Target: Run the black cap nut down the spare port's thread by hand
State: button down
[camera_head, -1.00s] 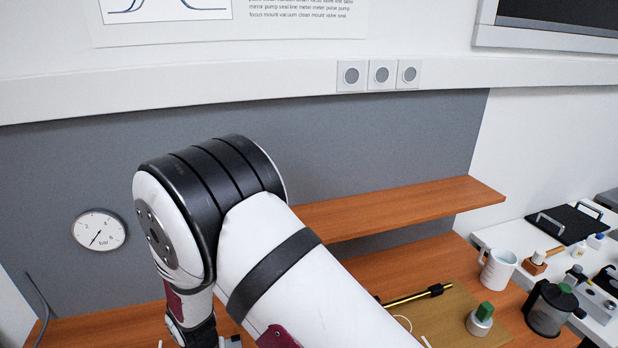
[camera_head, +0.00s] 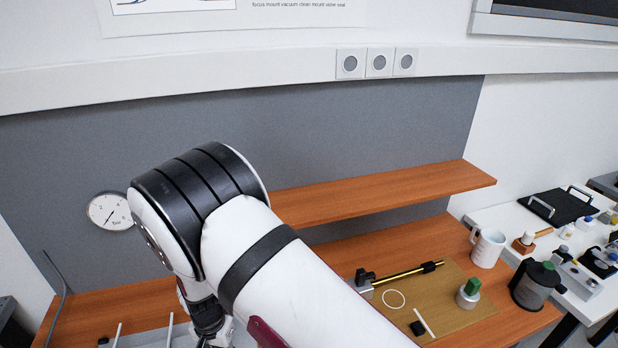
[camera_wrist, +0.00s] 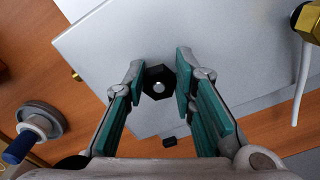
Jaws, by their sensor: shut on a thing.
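The black cap nut (camera_wrist: 158,82) is a dark hexagon with a pale round spot at its centre. In the wrist view it sits between the fingertips of my gripper (camera_wrist: 158,80), which is shut on it. A pale grey flat surface (camera_wrist: 110,45) lies behind the nut. I cannot make out the spare port or its thread, nor whether the nut touches one. In the head view my own arm hides the nut and the fingers.
In the wrist view, a brass hex fitting (camera_wrist: 307,22) with a white tube is top right, and a grey disc (camera_wrist: 40,117) with a blue-ended handle is left. In the head view, a jug (camera_head: 487,248) and a green-topped piece (camera_head: 469,292) stand right, below the shelf (camera_head: 385,187).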

jog(key=c, duration=1.2)
grip_release()
jog(key=shift+w, duration=0.3)
jog(key=shift+c, duration=0.2)
jog(key=shift+r, duration=0.1)
notch_tip(320, 180, up, 16)
